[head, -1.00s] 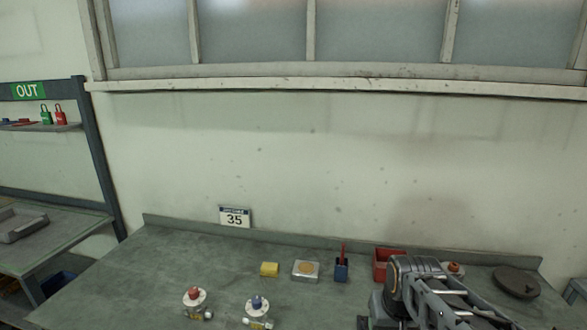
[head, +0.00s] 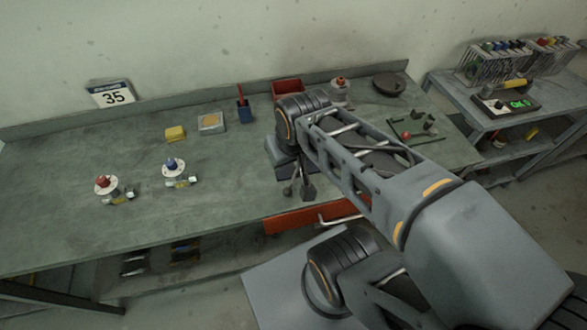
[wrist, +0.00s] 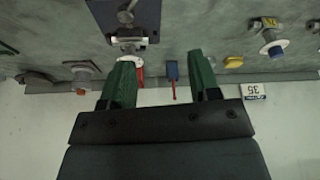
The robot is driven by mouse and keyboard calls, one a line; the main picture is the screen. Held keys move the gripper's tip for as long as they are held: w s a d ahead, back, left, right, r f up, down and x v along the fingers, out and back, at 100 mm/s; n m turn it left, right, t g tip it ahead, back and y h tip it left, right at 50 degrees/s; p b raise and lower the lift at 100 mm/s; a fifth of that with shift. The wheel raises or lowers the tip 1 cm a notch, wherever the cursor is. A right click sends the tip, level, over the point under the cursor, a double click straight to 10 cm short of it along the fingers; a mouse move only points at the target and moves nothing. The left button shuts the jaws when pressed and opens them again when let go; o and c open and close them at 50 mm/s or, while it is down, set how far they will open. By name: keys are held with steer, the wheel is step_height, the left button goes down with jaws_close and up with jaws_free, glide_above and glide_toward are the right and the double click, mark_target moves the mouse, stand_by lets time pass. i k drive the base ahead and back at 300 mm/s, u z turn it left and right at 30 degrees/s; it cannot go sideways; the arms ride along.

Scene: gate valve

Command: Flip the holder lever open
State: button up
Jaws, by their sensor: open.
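The holder shows in the wrist view as a dark blue-grey plate (wrist: 148,18) on the bench, with metal parts (wrist: 126,16) standing on it at the upper left. In the head view, a dark holder base (head: 284,165) is partly hidden behind my arm, with small dark knobbed parts (head: 306,189) at its front. I cannot tell which part is the lever or how it is set. My gripper (wrist: 162,58) is open and empty in the wrist view, its green fingers apart; the left finger appears just below the holder. My gripper is not clearly visible in the head view.
Two small valves, red-topped (head: 104,186) and blue-topped (head: 172,168), stand at left. A red drawer front (head: 310,216) sits under the bench edge.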

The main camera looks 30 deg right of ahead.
mark_target(287, 192)
steer(key=z, duration=0.55)
steer(key=k, duration=1.35)
steer(key=u, duration=0.05)
steer(key=i, duration=0.8)
steer(key=u, duration=0.5)
